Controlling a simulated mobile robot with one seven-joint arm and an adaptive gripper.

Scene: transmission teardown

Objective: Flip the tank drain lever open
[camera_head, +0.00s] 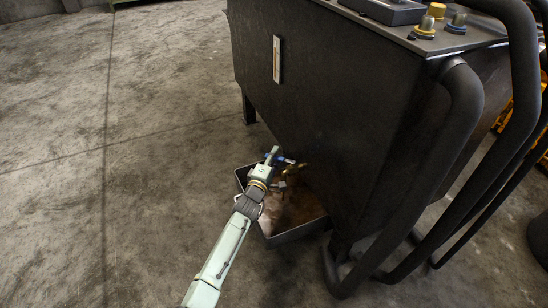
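A dark metal tank (330,100) stands on legs at the centre right. A small brass drain fitting (300,165) shows low on the tank, just right of my gripper. A small blue piece (284,159) beside it looks like the drain lever, but it is too small to be sure or to tell its setting. My gripper (281,168) is at this blue piece and the fitting, above the drain tray. Its fingers are small and partly hidden, so I cannot tell whether they touch the lever or are open or shut.
A dark open tray (296,233) with brownish contents sits on the floor under the fitting. Thick black hoses or rails (440,165) curve down at the tank's right. A gauge (277,59) is on the tank's face. The concrete floor (90,150) at left is clear.

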